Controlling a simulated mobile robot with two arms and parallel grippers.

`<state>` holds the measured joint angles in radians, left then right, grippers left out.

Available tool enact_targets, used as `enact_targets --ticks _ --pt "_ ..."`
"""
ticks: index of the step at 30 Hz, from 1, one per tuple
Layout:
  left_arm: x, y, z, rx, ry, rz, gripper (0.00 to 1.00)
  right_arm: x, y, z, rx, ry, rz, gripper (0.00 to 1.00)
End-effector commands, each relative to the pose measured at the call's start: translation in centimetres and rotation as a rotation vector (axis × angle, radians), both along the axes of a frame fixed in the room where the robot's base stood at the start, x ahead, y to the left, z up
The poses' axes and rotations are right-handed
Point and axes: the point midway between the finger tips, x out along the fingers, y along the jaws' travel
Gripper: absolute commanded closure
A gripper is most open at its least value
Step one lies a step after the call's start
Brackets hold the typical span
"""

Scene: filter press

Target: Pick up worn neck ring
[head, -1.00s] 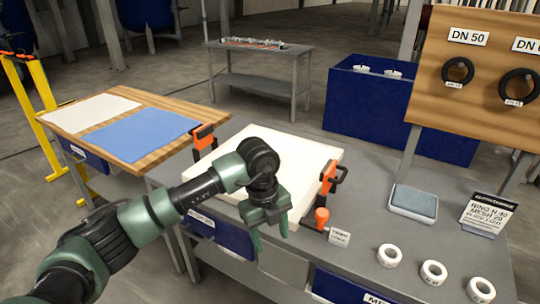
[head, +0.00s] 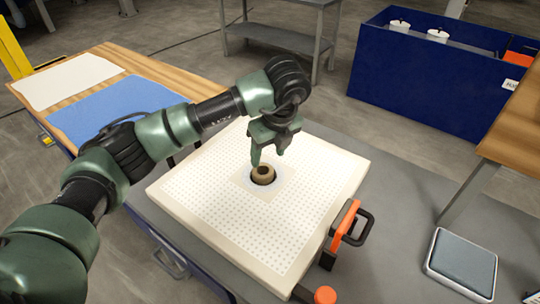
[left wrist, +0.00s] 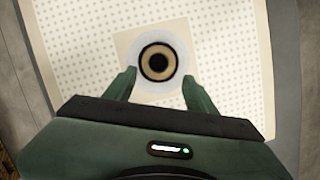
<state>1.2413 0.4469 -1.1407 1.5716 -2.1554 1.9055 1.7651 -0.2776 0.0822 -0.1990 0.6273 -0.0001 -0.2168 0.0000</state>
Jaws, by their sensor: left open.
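The worn neck ring (head: 263,174) is a small tan ring with a dark centre. It sits in the middle of a white perforated filter plate (head: 196,216), inside a pale round patch. My left gripper (head: 270,155) is open and empty above the plate, close over the ring. In the left wrist view the ring (left wrist: 157,62) lies just beyond and between the two spread fingertips (left wrist: 158,80). The fingers do not touch it there. My right gripper is not in view.
An orange and black clamp (head: 345,228) stands at the plate's right edge. A grey-blue pad (head: 461,262) lies on the grey bench at right. A wooden table (head: 125,62) with white and blue cloths is at left. A dark blue bin (head: 420,70) stands behind.

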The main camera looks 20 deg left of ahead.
Motion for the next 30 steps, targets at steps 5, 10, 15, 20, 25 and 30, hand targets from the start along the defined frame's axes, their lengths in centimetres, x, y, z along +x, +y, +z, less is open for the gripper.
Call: enact_targets --ticks 5,10,15,20,25,30 --pt "0.2 0.3 -1.4 0.001 0.004 0.0 0.44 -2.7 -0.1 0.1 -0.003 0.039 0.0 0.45" --pt "0.5 0.8 -3.1 0.001 0.004 0.002 0.44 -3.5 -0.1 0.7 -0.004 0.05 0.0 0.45" --pt "1.0 1.5 -5.5 0.0 0.005 0.001 0.44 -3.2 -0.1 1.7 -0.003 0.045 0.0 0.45" --pt "1.4 1.8 -7.2 0.001 0.002 0.001 0.44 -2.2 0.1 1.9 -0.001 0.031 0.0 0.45" --pt "1.4 1.8 -7.5 -0.001 0.001 0.0 0.44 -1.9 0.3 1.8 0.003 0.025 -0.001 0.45" --pt "1.4 1.8 -7.5 -0.001 0.001 0.0 0.69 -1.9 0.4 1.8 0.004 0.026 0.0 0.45"
